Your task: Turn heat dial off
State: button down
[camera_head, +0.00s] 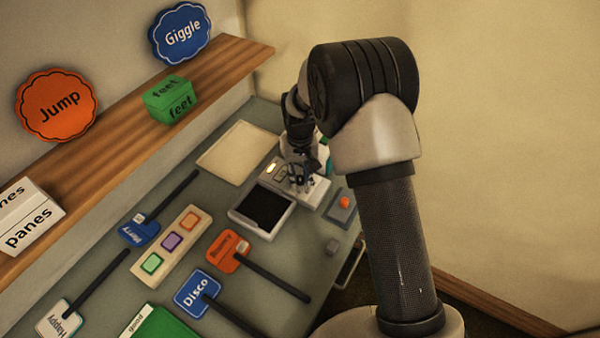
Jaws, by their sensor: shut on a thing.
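A white machine (312,192) stands at the far right part of the grey-green table, with a dark flat plate in a pale frame (264,208) at its front left. My gripper (300,184) is low over the machine's top, pointing down. It is shut on a small part there that looks like the heat dial. The dial itself is mostly hidden by the fingers, so its setting cannot be read. A small pale lit patch (272,168) shows on the machine left of my gripper.
A grey box with an orange button (344,202) sits right of the machine. A cream tray (238,148) lies behind left. Paddle signs, including blue Disco (196,291), and a coloured-button strip (172,242) lie in front. A wooden shelf (130,150) runs along the left wall.

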aim_at(300, 178)
jog(key=shift+m+p, duration=0.3)
jog(key=shift+m, duration=1.6)
jog(key=c, duration=1.3)
grip_release()
notch_tip(300, 178, up, 12)
